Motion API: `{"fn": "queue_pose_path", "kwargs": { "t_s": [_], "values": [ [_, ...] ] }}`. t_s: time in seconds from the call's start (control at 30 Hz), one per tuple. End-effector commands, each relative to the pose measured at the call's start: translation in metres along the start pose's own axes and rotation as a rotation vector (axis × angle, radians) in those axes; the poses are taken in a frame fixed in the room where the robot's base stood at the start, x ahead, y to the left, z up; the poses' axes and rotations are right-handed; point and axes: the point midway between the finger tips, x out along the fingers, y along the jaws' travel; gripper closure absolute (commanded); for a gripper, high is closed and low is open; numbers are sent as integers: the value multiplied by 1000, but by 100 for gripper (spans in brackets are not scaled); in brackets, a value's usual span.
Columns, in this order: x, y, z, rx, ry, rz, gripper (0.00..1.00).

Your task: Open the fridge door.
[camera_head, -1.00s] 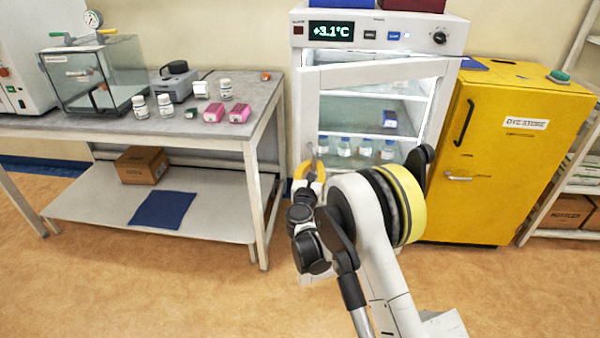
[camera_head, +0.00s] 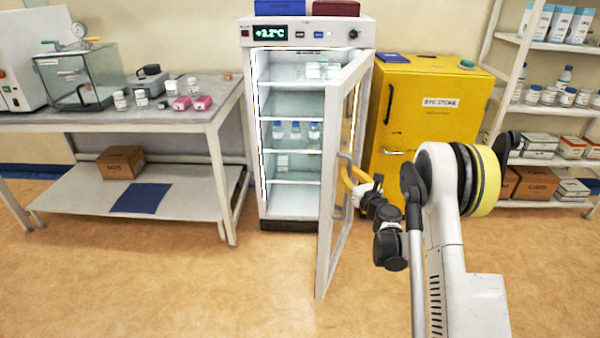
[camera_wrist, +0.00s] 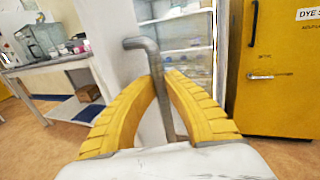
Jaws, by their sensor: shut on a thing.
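The fridge (camera_head: 308,205) stands against the wall, its lit shelves showing through the open front. Its glass door (camera_head: 334,200) is swung wide out toward me, hinged on the right, and stands nearly edge-on. The grey door handle (camera_wrist: 148,50) is a bent bar that runs down between my yellow fingers in the wrist view. My gripper (camera_head: 352,174) is at the right face of the door, at about mid-height, shut on the handle. The lower end of the handle is hidden by the gripper in the wrist view.
A yellow cabinet (camera_head: 420,125) stands just right of the fridge, behind the door and my arm. A grey workbench (camera_head: 110,124) with bottles and pink boxes is on the left. White shelves (camera_head: 535,105) stand at the right. The floor in front of the fridge is clear.

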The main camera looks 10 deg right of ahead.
Motion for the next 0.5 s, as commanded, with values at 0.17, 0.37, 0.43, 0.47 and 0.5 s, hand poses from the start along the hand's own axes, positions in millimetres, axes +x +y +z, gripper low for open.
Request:
{"fn": "queue_pose_path", "kwargs": {
  "t_s": [0.17, 0.37, 0.43, 0.47, 0.5],
  "values": [
    [-38, -83, -1, -1, 1, 116, 100],
    [-64, -148, -2, -1, 1, 244, 100],
    [-70, -164, -1, -1, 1, 260, 100],
    [-72, -171, -1, -2, 1, 259, 100],
    [-74, -179, -2, -2, 1, 259, 100]
  ]
}}
